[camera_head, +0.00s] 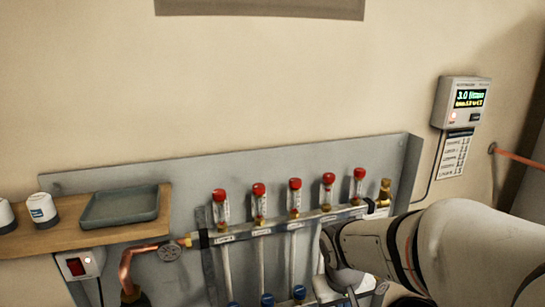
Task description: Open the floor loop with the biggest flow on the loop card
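Blue caps (267,299) show below at the bottom edge, on white pipes. A white printed card (455,153), perhaps the loop card, hangs under the display box at the right; its text is too small to read. My gripper (348,284) is low at the right part of the manifold, below the fourth gauge from the left. My arm hides the lower right loops. The fingers are partly cut off, and I cannot tell whether they hold anything.
A display box (463,103) on the wall shows 3.0 and a small red light. A wooden shelf (70,236) at the left bears a grey tray (121,207) and white containers (42,210). Below it are a red switch (76,266) and a copper pipe (127,268).

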